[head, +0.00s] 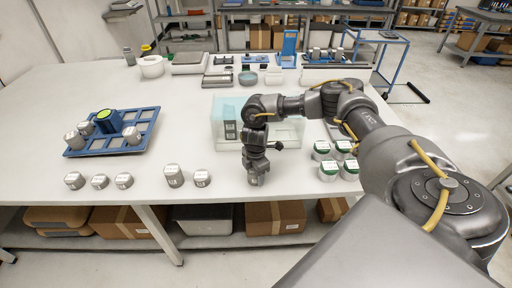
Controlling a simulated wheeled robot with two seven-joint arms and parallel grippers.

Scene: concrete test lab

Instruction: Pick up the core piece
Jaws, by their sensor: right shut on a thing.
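The core pieces are short grey cylinders with white labels. One core piece (254,180) shows at the tip of my right gripper (254,174), which points down near the front of the white table and is shut on it. Whether it touches the table is hard to tell. Other core pieces stand along the front: one group (99,181) at left and a pair (174,175) nearer the middle. Several green-topped cylinders (329,170) stand to the right of the gripper. My left gripper is not in view.
A clear, bluish box (225,108) stands behind my right arm, partly hidden. Equipment lines the table's back.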

